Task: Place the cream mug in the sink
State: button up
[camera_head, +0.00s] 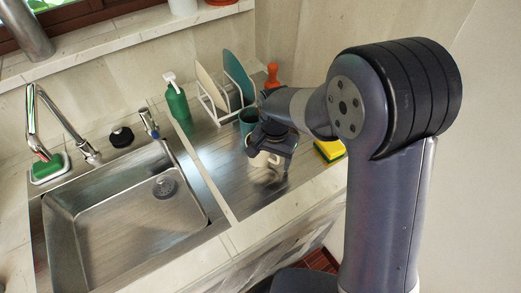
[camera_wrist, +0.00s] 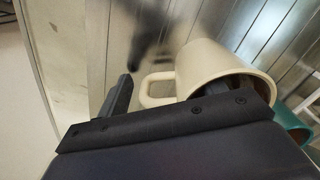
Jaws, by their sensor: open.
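The cream mug (camera_head: 256,161) stands on the metal drainboard right of the sink, partly hidden by my gripper (camera_head: 270,150). In the wrist view the cream mug (camera_wrist: 212,62) shows its open mouth toward the camera and its handle to the left. My gripper (camera_wrist: 178,90) is open around the mug's near side. One finger is left of the handle; the other appears to reach into the mouth, partly hidden by the gripper body. Contact cannot be told. The steel sink (camera_head: 125,218) is at the left, its basin empty except for the drain.
A teal mug (camera_head: 246,120) is close behind the cream mug. A white dish rack (camera_head: 207,108) with plates, a green soap bottle (camera_head: 178,103) and an orange-handled item (camera_head: 272,75) stand behind. A yellow sponge (camera_head: 329,151) lies right. The faucet (camera_head: 88,153) is behind the sink.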

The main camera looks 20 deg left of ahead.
jog(key=shift+c, duration=0.3)
jog(key=c, duration=1.3)
